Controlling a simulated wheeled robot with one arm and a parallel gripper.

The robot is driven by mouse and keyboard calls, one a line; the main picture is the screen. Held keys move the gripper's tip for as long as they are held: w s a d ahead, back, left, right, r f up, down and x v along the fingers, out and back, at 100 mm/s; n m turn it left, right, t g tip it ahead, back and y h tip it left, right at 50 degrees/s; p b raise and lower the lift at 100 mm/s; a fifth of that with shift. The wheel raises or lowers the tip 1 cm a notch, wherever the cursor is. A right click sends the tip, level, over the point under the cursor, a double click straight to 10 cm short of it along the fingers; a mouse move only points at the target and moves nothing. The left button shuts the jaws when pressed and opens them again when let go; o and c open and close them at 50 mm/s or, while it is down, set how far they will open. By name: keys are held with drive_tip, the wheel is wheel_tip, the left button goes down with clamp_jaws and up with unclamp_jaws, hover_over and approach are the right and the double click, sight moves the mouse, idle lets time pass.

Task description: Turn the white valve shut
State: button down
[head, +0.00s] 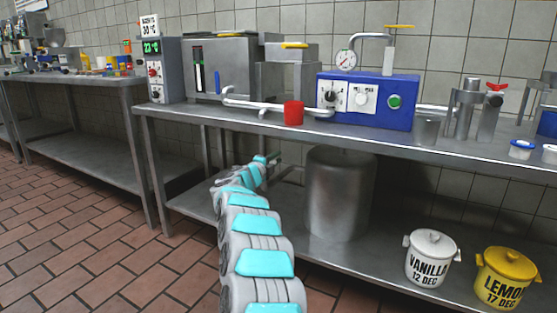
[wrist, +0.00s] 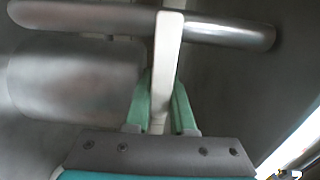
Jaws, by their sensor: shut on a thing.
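The white valve handle (wrist: 167,50) is a long, flat white lever in the wrist view. It runs up from between my fingers and crosses a grey metal pipe (wrist: 225,32) near the top. My gripper (wrist: 163,92), with green fingers, is shut on the lever's lower part, one finger on each side. In the head view my arm reaches under the steel table, and my gripper (head: 262,160) is small there, left of a large steel tank (head: 340,195). The handle cannot be made out clearly in the head view.
The steel tabletop (head: 225,117) is above my arm. A vanilla pot (head: 432,262) and a yellow lemon pot (head: 505,278) stand on the lower shelf at right. Open tiled floor lies left.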

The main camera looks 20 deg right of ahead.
drive_tip(key=shift+f, duration=0.1)
idle(0.5)
drive_tip(key=c, duration=0.8)
unclamp_jaws()
drive_tip(key=shift+o, duration=0.2)
drive_tip(key=v, duration=0.7)
drive_tip(key=shift+s+a, duration=0.25)
drive_tip(key=shift+a, duration=0.1)
